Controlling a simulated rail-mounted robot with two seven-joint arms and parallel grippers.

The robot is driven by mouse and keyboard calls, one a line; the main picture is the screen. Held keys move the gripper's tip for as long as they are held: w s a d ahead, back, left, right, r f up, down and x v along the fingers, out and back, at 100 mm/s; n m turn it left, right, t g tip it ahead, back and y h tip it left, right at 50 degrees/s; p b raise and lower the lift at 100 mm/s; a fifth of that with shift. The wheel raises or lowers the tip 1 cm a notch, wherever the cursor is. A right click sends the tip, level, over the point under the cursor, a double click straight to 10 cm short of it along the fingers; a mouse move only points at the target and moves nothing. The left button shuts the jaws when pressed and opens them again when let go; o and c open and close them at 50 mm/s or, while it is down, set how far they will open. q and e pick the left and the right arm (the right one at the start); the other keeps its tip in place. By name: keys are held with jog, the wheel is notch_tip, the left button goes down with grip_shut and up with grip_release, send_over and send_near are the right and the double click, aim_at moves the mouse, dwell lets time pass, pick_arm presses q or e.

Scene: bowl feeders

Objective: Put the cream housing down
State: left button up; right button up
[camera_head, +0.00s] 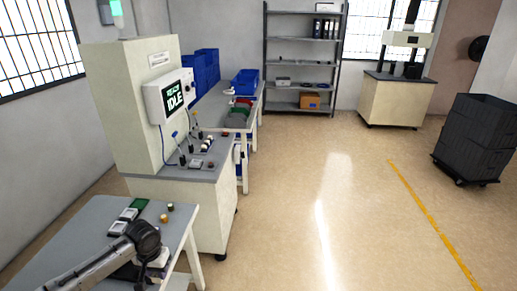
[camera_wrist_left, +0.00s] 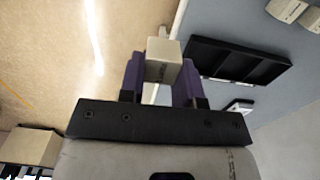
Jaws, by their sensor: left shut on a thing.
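My left gripper (camera_wrist_left: 160,82) is shut on a cream housing (camera_wrist_left: 164,62), which sits between its purple fingers in the left wrist view. In the head view my left arm reaches in from the lower left over the near table (camera_head: 72,238). Its gripper (camera_head: 152,264) is partly hidden by the wrist there, and a pale piece (camera_head: 160,254) shows beside it at the table's right side. The wrist view shows the housing near the table edge, with floor to the left; I cannot tell its height above the table. My right gripper is not in view.
A black divided tray (camera_wrist_left: 238,62) lies on the table beside the gripper. Pale blocks (camera_wrist_left: 290,10) sit farther off. In the head view, small parts (camera_head: 164,218) and a green piece (camera_head: 128,214) lie on the table. A machine with a screen (camera_head: 172,95) stands behind it.

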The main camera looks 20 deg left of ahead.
pick_arm(q)
jog(key=shift+s+n, duration=0.4)
jog(key=shift+n, duration=0.3)
jog(key=s+d+r+m, duration=0.1)
jog(key=s+d+r, duration=0.1)
jog(key=d+r, duration=0.35)
jog(key=s+d+r+m, duration=0.1)
jog(key=s+d+r, duration=0.2)
jog(key=d, duration=0.6)
jog(key=s+d+r+m, duration=0.15)
jog(key=d+r, duration=0.25)
jog(key=d, duration=0.4)
jog(key=s+r+p, duration=0.3)
jog(key=r+p, duration=1.5)
jog(key=r, duration=0.2)
jog(key=s+d+r+p, duration=0.1)
jog(key=s+r+p, duration=0.2)
jog(key=r+p, duration=1.5)
notch_tip(320, 180, up, 2)
jog(key=shift+s+d+r+p, duration=0.1)
jog(key=shift+s+d+p, duration=0.15)
jog(key=shift+s+p, duration=0.1)
jog(key=shift+a+m, duration=0.1)
jog(key=shift+m, duration=0.15)
